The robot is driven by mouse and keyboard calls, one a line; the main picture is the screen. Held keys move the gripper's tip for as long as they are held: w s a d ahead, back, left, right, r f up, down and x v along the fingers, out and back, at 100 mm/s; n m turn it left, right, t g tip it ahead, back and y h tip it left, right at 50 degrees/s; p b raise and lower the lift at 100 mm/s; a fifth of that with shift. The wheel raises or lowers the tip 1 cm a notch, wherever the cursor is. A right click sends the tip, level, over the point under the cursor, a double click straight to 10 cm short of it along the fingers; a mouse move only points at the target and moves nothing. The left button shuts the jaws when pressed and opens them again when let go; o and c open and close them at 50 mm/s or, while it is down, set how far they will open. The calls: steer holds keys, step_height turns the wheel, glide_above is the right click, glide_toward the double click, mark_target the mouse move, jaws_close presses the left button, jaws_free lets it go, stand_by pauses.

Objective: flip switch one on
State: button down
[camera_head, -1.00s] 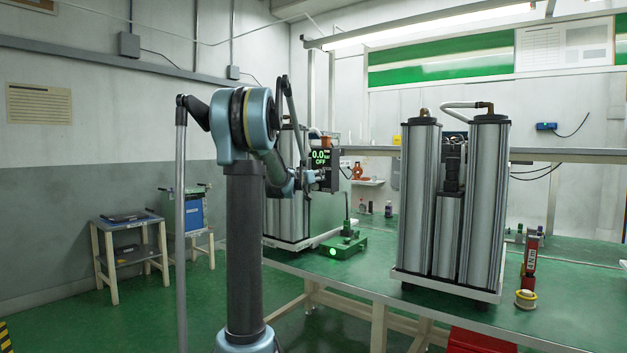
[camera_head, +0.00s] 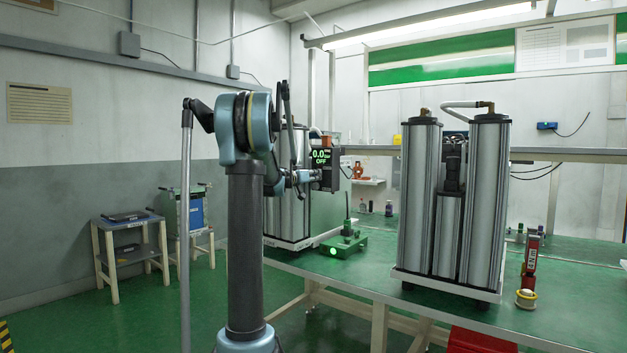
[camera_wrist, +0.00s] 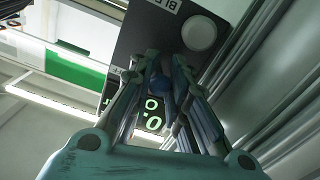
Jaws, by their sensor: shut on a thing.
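A dark control box with a green lit display (camera_head: 320,158) reading 0.0 and OFF is fixed to the left column unit. In the wrist view the box's dark panel (camera_wrist: 150,32) carries a round white button (camera_wrist: 199,34) and a partly cut-off label. My gripper (camera_wrist: 166,76) is at this panel, its fingers shut on a small dark-blue piece (camera_wrist: 166,88) that looks like a switch lever. Its number and its on or off position cannot be read. My fingers hide part of the display. In the head view my gripper (camera_head: 308,177) is small and sits against the box.
The left column unit (camera_head: 284,215) stands close behind my arm. A green base with a lit green lamp (camera_head: 341,246) sits on the bench beside it. A second column unit (camera_head: 449,215) stands to the right. Bare green bench top (camera_head: 370,275) lies between them.

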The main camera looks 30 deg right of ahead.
steer(key=shift+w+r+m+g+h, duration=0.15)
steer(key=shift+w+m+g+h, duration=0.2)
steer(key=shift+g, duration=0.45)
steer(key=c, duration=1.5)
jaws_free()
steer(key=shift+a, duration=0.1)
steer(key=v, duration=1.1)
steer(key=shift+s+a, duration=0.15)
steer(key=shift+a, duration=0.25)
steer(key=shift+f, duration=0.2)
